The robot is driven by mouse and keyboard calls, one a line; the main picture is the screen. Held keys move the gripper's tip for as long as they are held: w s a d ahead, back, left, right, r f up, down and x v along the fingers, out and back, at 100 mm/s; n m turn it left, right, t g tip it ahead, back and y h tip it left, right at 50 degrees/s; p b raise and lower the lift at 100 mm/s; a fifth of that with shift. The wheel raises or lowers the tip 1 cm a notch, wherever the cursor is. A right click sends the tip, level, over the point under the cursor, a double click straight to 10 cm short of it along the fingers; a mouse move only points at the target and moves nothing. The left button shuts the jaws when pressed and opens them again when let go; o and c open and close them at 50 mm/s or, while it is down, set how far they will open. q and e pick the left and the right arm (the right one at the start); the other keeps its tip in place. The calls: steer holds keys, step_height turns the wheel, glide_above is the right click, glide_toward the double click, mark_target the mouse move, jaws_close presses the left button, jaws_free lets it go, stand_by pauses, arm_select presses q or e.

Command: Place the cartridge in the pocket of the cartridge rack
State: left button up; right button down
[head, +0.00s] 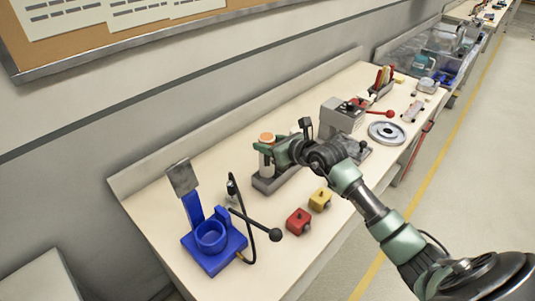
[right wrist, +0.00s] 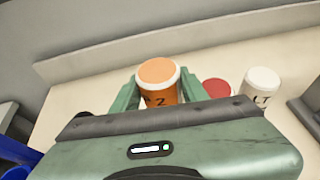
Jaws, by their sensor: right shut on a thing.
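My right gripper (head: 267,150) is shut on the cartridge (head: 267,137), which has an orange top with a pale rim and a pale lower body. In the right wrist view the cartridge (right wrist: 158,82) stands between the green fingers (right wrist: 162,92), with an orange band and a dark "2" on its side. The grey cartridge rack (head: 264,187) lies directly below it in the head view. The cartridge's lower end overlaps the rack there; I cannot tell whether it is inside a pocket. The gripper and arm hide part of the rack. My left gripper is not in view.
A red-topped item (right wrist: 216,87) and a white cylinder (right wrist: 262,85) stand beyond the gripper. A blue fixture (head: 215,245) with a black lever is at the near left. Red (head: 298,221) and yellow (head: 320,199) blocks lie near the front edge. A grey machine (head: 340,116) stands farther along.

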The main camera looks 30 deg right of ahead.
mark_target(268, 157)
step_height(268, 157, down, 5)
steer(key=shift+r, duration=0.1)
steer(key=shift+f, duration=0.25)
steer(key=shift+f, duration=0.2)
steer(key=c, duration=1)
jaws_free()
steer(key=shift+c, duration=0.2)
